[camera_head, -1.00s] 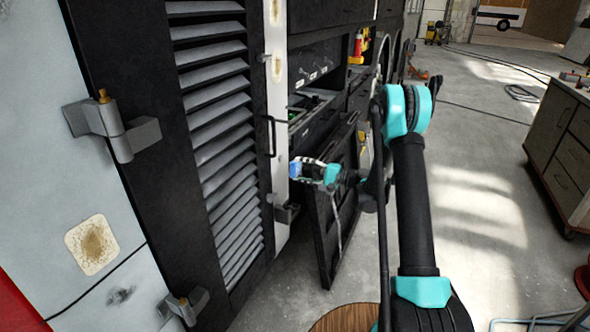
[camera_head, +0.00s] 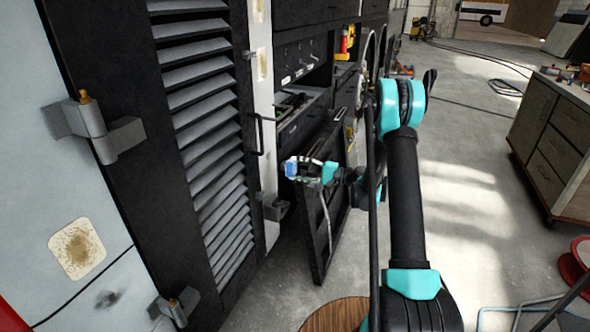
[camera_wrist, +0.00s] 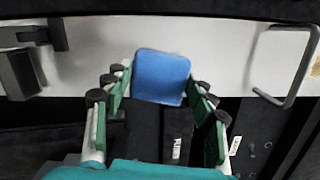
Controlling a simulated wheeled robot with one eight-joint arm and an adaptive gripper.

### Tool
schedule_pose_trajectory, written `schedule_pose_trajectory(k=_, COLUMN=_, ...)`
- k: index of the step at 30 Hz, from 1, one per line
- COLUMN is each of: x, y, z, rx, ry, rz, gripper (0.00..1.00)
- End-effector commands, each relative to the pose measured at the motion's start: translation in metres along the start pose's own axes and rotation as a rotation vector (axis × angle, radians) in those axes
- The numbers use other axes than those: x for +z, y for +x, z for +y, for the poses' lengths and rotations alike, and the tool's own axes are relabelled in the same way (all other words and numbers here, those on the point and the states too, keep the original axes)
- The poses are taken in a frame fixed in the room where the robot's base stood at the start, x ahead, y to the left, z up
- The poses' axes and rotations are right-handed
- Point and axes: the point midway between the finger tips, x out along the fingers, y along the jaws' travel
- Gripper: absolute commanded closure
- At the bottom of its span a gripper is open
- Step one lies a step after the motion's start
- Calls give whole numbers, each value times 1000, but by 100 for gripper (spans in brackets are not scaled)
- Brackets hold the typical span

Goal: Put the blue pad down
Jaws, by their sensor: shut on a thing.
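The blue pad (camera_wrist: 161,77) is a small rounded square, seen between the fingertips in the wrist view. In the head view the blue pad (camera_head: 291,168) shows as a small blue patch at the tip of my arm. My gripper (camera_wrist: 160,88) is shut on it, with a green-lined finger on each side. In the head view my gripper (camera_head: 308,169) is beside the dark coach side, in front of an open hatch. The pad is held in the air; what lies right under it is hard to tell.
A pale post (camera_head: 262,120) with a dark handle (camera_head: 257,135) stands left of my gripper, beside a louvred panel (camera_head: 205,130). A drawer cabinet (camera_head: 560,140) stands at right. Concrete floor (camera_head: 460,200) between is mostly clear.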

Motion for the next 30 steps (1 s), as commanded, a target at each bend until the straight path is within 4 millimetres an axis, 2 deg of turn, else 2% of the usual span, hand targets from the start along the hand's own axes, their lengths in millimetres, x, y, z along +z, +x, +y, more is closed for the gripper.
schedule_pose_trajectory(k=11, x=-1, y=0, z=-2, rx=-2, ry=0, rz=8, gripper=67)
schedule_pose_trajectory(k=14, x=-7, y=-2, z=-10, rx=-10, ry=-2, rz=51, gripper=67)
schedule_pose_trajectory(k=17, x=-22, y=-7, z=-28, rx=-29, ry=-5, rz=148, gripper=67)
schedule_pose_trajectory(k=23, x=-64, y=-38, z=-76, rx=-90, ry=-14, rz=457, gripper=67)
schedule_pose_trajectory(k=26, x=-84, y=-63, z=-97, rx=-123, ry=-18, rz=621, gripper=67)
schedule_pose_trajectory(k=30, x=-105, y=-107, z=-116, rx=-167, ry=-26, rz=849, gripper=67)
